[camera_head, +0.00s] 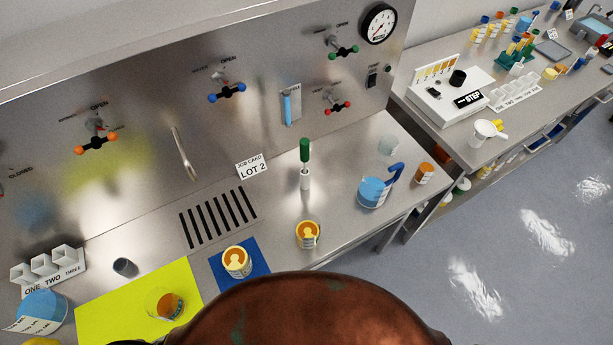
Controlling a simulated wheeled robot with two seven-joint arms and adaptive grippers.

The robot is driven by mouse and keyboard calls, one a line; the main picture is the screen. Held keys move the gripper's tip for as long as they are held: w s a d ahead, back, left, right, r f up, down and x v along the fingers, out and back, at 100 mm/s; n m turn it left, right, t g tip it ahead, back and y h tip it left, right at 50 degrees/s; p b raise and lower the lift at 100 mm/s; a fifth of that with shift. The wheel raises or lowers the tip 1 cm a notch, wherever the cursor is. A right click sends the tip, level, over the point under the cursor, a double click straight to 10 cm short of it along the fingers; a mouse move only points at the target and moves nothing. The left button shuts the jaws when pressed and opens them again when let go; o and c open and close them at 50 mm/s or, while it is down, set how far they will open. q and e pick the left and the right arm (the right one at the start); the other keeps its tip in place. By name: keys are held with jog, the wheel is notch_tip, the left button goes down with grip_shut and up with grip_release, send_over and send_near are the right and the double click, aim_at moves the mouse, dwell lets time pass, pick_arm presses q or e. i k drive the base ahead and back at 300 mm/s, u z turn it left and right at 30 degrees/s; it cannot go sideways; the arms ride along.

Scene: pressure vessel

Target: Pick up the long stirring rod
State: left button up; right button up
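No object is plainly identifiable as the long stirring rod. A slender pale metal bar (184,153) sits slanted against the back panel; I cannot tell whether it is a loose rod or a fixed handle. A slim blue tool (288,110) is upright in a holder on the panel. A green-topped tool (305,151) stands upright in a white holder on the counter. The rounded copper vessel (300,310) fills the bottom middle and hides the counter's near part. Neither of my grippers is in view.
The steel counter (340,185) holds a blue-filled jug (374,190), labelled jars (308,234), a yellow mat (120,295) and a blue mat (222,278). Valve handles (227,92) stick out of the panel.

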aim_at(304, 143)
jog(key=u, duration=2)
jog(key=k, duration=1.35)
jog(key=z, duration=2)
jog(key=i, duration=0.5)
jog(key=z, duration=0.05)
